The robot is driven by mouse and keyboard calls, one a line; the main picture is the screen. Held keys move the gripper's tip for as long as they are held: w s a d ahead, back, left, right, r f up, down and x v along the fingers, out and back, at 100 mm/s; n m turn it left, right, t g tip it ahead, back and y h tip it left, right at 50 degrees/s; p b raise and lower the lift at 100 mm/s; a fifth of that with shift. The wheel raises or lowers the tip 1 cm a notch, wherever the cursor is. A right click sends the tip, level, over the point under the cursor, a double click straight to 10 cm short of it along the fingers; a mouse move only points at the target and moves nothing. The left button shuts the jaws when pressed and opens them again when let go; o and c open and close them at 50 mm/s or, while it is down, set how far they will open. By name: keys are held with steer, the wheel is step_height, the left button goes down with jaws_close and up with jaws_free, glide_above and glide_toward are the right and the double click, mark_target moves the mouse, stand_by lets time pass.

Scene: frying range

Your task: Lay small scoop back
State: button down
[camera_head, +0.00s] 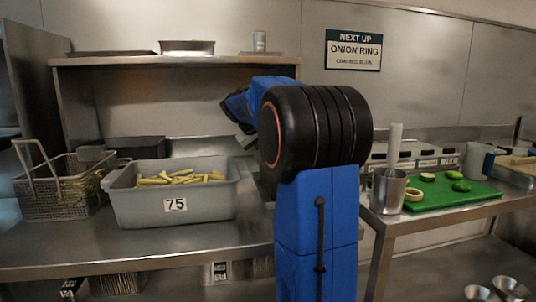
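My blue and black arm stands in the middle of the view and blocks much of the counter behind it. Part of my gripper (246,138) shows at the arm's far left side, above the counter behind the grey tub. Its fingers are mostly hidden, and I cannot tell whether it is open, shut or holding anything. Two small metal cups, possibly scoops, lie low at the bottom right: one is the left cup (477,292) and the other is the right cup (509,286). I cannot tell which thing is the small scoop.
A grey tub (150,208) marked 75 holds cut fries, with a wire fry basket (62,195) to its left. A shelf (120,60) runs above. At right, a metal beaker (388,190) stands beside a green board (455,196) with cut vegetables.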

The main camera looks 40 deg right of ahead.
steer(key=shift+f, duration=0.4)
steer(key=c, duration=1.5)
jaws_free()
steer(key=shift+v, duration=8.7)
steer(key=shift+a+f, duration=0.1)
